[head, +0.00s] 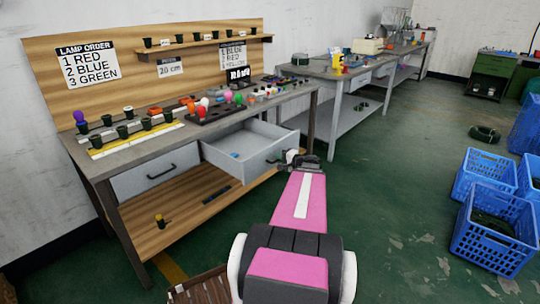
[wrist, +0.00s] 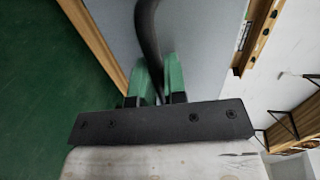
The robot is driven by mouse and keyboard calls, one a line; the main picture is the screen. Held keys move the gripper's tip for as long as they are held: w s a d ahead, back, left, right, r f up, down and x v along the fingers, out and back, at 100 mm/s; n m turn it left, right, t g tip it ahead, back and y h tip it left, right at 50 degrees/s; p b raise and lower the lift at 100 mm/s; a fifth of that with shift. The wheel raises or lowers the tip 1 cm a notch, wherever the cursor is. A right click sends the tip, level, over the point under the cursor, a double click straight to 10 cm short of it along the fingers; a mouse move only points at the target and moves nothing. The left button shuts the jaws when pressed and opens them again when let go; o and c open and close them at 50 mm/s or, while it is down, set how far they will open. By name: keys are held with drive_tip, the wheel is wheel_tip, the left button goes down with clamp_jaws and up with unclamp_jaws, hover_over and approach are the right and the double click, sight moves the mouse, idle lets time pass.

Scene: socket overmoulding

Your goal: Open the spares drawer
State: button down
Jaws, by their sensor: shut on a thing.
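The right-hand grey drawer (head: 262,157) under the near workbench stands pulled out, with its inside visible from above. A small blue item lies in it; no label is readable on it. My gripper (head: 299,160) is at its front, at the right. In the wrist view, the green fingers of my gripper (wrist: 158,82) are shut on the dark curved drawer handle (wrist: 148,30), against the grey drawer front (wrist: 190,45). The handle is mostly hidden in the head view. The left-hand drawer (head: 140,180) is closed, with a dark handle.
The workbench top (head: 150,143) holds coloured lamps, dark cups and a black tray. A wooden lower shelf (head: 180,220) lies below the drawers. Blue crates (head: 490,240) stand on the floor at the right. The green floor between bench and crates is mostly clear.

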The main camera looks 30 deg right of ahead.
drive_tip(key=shift+f+v, duration=0.15)
drive_tip(key=shift+v, duration=0.65)
drive_tip(key=shift+f+v, duration=0.2)
drive_tip(key=shift+v, duration=0.65)
drive_tip(key=c, duration=1.2)
unclamp_jaws()
drive_tip(key=shift+s, duration=0.15)
drive_tip(key=v, duration=1)
drive_tip(key=shift+s, duration=0.3)
drive_tip(key=shift+d, duration=0.1)
